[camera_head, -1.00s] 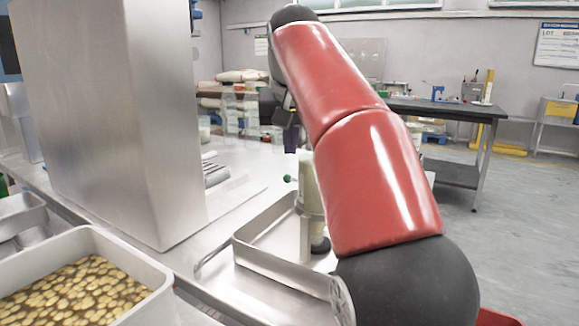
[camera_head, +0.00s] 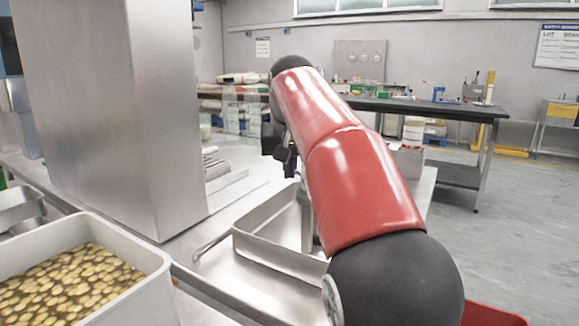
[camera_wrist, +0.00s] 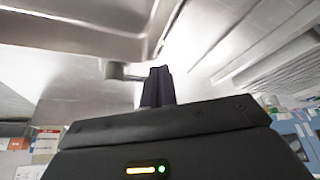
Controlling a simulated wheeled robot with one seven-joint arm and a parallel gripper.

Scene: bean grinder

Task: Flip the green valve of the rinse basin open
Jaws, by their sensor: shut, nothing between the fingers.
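The rinse basin (camera_head: 262,257) is a shallow metal tray on the steel table, left of my arm in the head view. A pale upright post (camera_head: 307,220) stands at its right side, mostly hidden by my red arm. The green valve is not visible in either view now. In the wrist view my gripper (camera_wrist: 157,80) has its dark fingers together, with nothing seen between them. A small grey cylindrical fitting (camera_wrist: 116,70) is just left of the fingertips; I cannot tell whether they touch. A metal rim (camera_wrist: 75,38) curves across the upper left there.
A tall steel cabinet (camera_head: 120,110) stands left of the basin. A bin (camera_head: 155,268) of beans in liquid is at the front left. A dark workbench (camera_head: 425,104) is behind.

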